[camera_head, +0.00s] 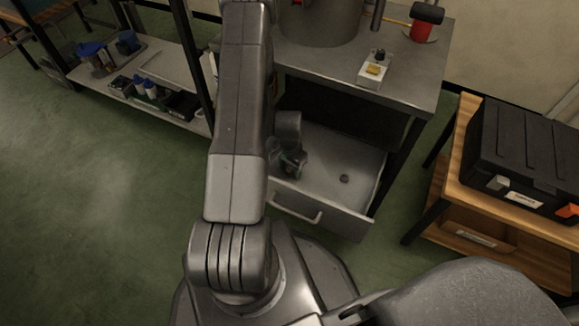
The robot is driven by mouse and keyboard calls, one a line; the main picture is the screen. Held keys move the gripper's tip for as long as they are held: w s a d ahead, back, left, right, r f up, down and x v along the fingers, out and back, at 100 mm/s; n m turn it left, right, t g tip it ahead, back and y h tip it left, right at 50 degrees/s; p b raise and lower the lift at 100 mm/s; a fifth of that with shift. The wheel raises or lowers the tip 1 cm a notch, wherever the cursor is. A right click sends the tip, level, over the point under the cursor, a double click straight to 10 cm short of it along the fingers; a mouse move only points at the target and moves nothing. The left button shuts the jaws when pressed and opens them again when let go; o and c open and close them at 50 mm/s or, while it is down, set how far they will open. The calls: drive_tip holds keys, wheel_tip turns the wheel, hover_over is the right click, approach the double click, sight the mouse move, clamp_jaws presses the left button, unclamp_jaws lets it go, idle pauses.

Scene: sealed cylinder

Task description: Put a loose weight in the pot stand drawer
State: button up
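The pot stand (425,65) is a grey metal table with a large metal pot (320,22) on it. Its drawer (360,160) is pulled out, showing a pale inside and a front with a bar handle (298,213).
A pale box with a dark knob (375,70) and a red thing with a black top (424,24) stand on the pot stand. A wooden bench (455,170) with a black case (525,150) is at right. A low shelf (165,65) holds tools at left. Green floor is clear at left.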

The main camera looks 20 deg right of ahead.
sight(289, 170)
drive_tip(key=shift+r, duration=0.15)
wheel_tip(289, 170, up, 12)
drive_tip(key=p, duration=0.4)
